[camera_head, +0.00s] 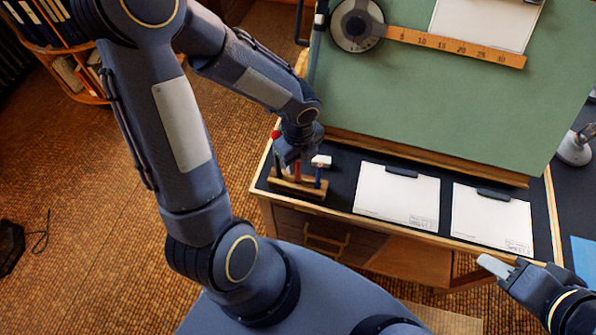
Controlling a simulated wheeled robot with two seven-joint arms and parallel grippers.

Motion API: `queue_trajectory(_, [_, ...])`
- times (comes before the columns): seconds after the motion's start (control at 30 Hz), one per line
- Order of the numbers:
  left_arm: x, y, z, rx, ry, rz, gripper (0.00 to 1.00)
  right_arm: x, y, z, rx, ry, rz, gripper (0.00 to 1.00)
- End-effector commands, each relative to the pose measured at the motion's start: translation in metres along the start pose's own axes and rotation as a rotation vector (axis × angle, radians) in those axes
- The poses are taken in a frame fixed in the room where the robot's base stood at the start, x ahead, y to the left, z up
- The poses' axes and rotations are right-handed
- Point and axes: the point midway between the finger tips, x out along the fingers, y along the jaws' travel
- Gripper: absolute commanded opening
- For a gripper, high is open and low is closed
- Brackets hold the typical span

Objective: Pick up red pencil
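A wooden pencil holder (296,187) stands on the dark desk ledge at the front left of the green drafting board. The red pencil (297,171) stands upright in its middle, with its upper part hidden by my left gripper. A blue pencil (318,176) stands to its right and a dark one (278,167) to its left. My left gripper (303,158) is directly over the holder, at the red pencil. Its fingers are partly hidden, so I cannot tell whether they touch it. My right gripper (494,267) is at the lower right, away from the holder; its finger gap is unclear.
Two white sheets on clipboards, one (395,195) nearer the holder and one (491,219) further right, lie on the ledge. The tilted green board (440,100) rises behind, with an orange ruler (455,47). A lamp base (574,148) stands at the right.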

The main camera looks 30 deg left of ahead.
Motion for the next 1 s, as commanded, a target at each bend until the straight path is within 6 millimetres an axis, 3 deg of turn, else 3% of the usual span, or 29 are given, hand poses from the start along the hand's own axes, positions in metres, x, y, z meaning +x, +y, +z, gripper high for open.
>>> queue_trajectory(0.3, [0.045,-0.001,0.002,0.0,0.001,0.002,0.39,0.004,0.002,0.002,0.0,0.0,0.0,0.36])
queue_trajectory(0.6, [0.049,-0.001,0.002,-0.002,0.001,-0.001,0.39,0.004,0.002,0.002,0.0,0.0,0.0,0.36])
queue_trajectory(0.9, [0.048,-0.001,0.002,-0.003,0.001,-0.001,0.0,0.004,0.002,0.002,0.0,0.0,0.0,0.36])
queue_trajectory(1.0, [0.048,-0.001,0.002,-0.003,0.001,-0.001,0.0,0.004,0.002,0.002,0.0,0.0,0.0,0.36])
